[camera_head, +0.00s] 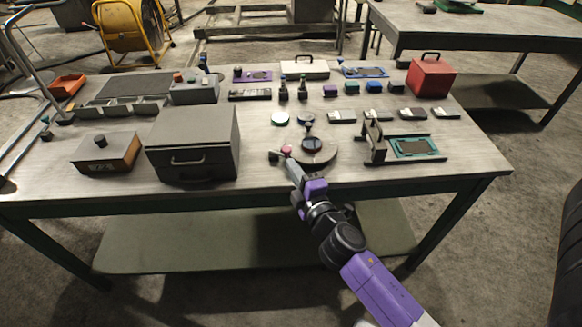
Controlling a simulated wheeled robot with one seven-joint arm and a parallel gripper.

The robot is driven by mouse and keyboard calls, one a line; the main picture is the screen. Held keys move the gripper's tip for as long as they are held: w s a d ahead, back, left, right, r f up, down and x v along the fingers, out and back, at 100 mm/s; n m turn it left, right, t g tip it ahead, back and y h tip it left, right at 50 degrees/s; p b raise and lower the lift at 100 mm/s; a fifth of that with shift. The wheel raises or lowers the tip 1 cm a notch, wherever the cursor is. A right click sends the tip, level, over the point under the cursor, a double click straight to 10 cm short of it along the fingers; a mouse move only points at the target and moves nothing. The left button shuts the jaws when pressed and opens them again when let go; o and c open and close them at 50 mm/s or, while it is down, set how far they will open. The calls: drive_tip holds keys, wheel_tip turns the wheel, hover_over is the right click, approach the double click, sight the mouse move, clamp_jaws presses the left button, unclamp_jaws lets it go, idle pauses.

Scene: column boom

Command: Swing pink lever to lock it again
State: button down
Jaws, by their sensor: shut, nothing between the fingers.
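A small pink knob (286,149), which looks like part of the pink lever, shows at the left side of a round grey fixture (326,157) near the table's front edge. A dark disc (312,144) sits on top of the fixture. My gripper (291,164) is shut and empty, its tip just in front of the pink knob. I cannot tell whether it touches the lever. The lever's arm is too small and partly hidden by my gripper.
A grey drawer box (195,145) stands to the left. A metal bracket with a teal-framed plate (415,147) is to the right. Several small blocks and a red case (431,76) stand behind. The table's front right corner is clear.

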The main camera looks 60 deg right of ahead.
drive_tip(key=s+b, duration=0.1)
drive_tip(key=s, duration=0.7)
drive_tip(key=shift+s+d+r, duration=0.2)
drive_tip(key=shift+s, duration=0.05)
drive_tip(key=s+a+r+m+t+y, duration=0.1)
drive_tip(key=s+a+m+y, duration=0.15)
drive_tip(key=a, duration=0.55)
drive_tip(key=s+a+r+m+t+y, duration=0.1)
drive_tip(key=s+a+r+m+y, duration=0.2)
drive_tip(key=a, duration=0.5)
drive_tip(key=s+a+m+g+y, duration=0.2)
drive_tip(key=s+a+m+y, duration=0.2)
drive_tip(key=s+a, duration=0.6)
drive_tip(key=shift+s+a+f, duration=0.15)
drive_tip(key=shift+s+f, duration=0.25)
drive_tip(key=shift+s, duration=0.15)
